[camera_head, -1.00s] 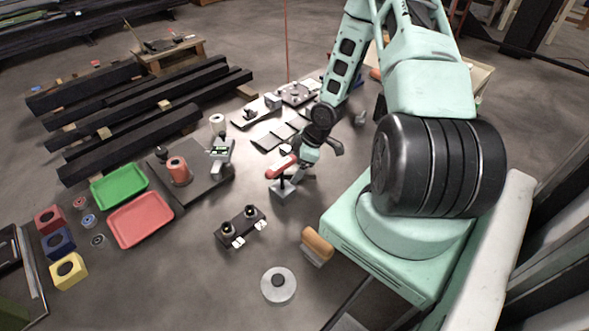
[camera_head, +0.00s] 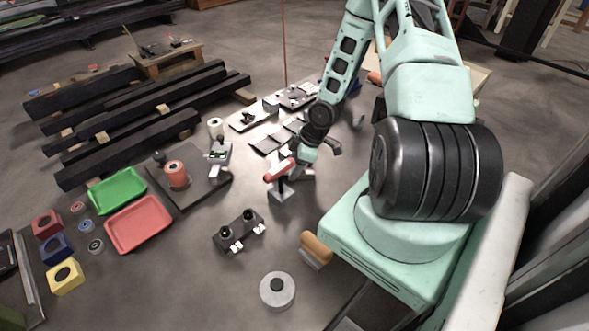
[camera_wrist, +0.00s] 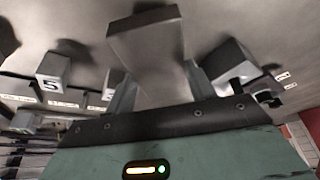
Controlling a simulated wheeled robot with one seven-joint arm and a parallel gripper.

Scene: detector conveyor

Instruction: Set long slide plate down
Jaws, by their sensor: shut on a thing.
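The long slide plate (camera_wrist: 150,55) is a flat grey-brown slab. In the wrist view it stands out from between my two fingers, its end face toward the top of the picture. My gripper (camera_wrist: 158,85) is shut on it. In the head view my gripper (camera_head: 304,165) is low over the floor, beside a red-handled device on a grey base (camera_head: 281,190). The plate cannot be made out clearly there, and whether it touches the floor cannot be told.
Dark flat plates (camera_head: 268,143) lie behind my gripper. In the wrist view a block marked 5 (camera_wrist: 53,70) is at left and a grey block (camera_wrist: 228,60) at right. A two-knob fixture (camera_head: 239,229) and a round disc (camera_head: 277,290) stand in front.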

